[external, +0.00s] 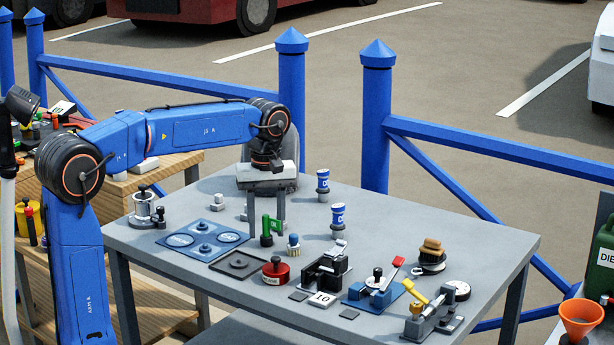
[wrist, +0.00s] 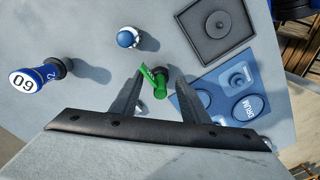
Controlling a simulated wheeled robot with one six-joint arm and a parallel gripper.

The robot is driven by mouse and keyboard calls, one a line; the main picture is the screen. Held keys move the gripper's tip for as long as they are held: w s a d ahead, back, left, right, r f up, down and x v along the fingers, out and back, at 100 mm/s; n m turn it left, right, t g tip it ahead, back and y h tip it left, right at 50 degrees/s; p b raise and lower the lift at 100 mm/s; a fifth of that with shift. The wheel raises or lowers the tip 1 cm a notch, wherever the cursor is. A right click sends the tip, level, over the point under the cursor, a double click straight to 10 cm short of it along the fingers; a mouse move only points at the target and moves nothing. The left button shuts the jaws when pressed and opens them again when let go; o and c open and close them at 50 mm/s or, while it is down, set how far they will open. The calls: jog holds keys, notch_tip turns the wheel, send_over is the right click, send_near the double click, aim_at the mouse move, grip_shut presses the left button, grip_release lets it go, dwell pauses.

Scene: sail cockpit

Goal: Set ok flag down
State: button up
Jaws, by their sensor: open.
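The green OK flag (external: 272,226) stands upright on the grey table, with a small dark round base at its foot. My gripper (external: 266,217) points down over it with its two fingers apart. In the wrist view the flag (wrist: 153,76) shows between the open fingertips of my gripper (wrist: 159,80), with a visible gap on each side. I cannot tell exactly how far the fingertips are above the table.
A blue-capped knob (external: 293,244) stands close to the right of the flag. A blue mat (external: 175,239) with round pads and a dark square tray (external: 237,265) lie to the left and front. Blue-and-white stamps (external: 338,218) stand behind right. Several small fixtures crowd the front right.

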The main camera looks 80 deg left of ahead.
aim_at(266, 216)
notch_tip(266, 216, up, 11)
jog(key=shift+r, duration=0.15)
jog(key=shift+d, duration=0.1)
dwell(0.4)
jog(key=s+d+f+m+t+y, duration=0.1)
jog(key=s+d+f+m+t, duration=0.3)
jog(key=d, duration=0.4)
jog(key=s+d+f+m+t, duration=0.25)
jog(key=d+f+m, duration=0.2)
jog(key=d, duration=0.25)
jog(key=s+d+f+m+t+y, duration=0.1)
jog(key=s+d+f+m+t, duration=0.25)
jog(key=d+m, duration=0.35)
jog(key=s+d+f+m+g+h, duration=0.1)
jog(key=s+d+f+g, duration=0.1)
jog(key=s+f, duration=0.3)
jog(key=s+d+f+m+g+h, duration=0.1)
jog(key=s+d+f+g, duration=0.1)
jog(key=s+f, duration=0.3)
notch_tip(266, 216, down, 4)
jog(key=shift+s+d+r+m+g, duration=0.2)
jog(key=shift+s+d+m+g, duration=0.1)
jog(key=shift+d+m+g, duration=0.15)
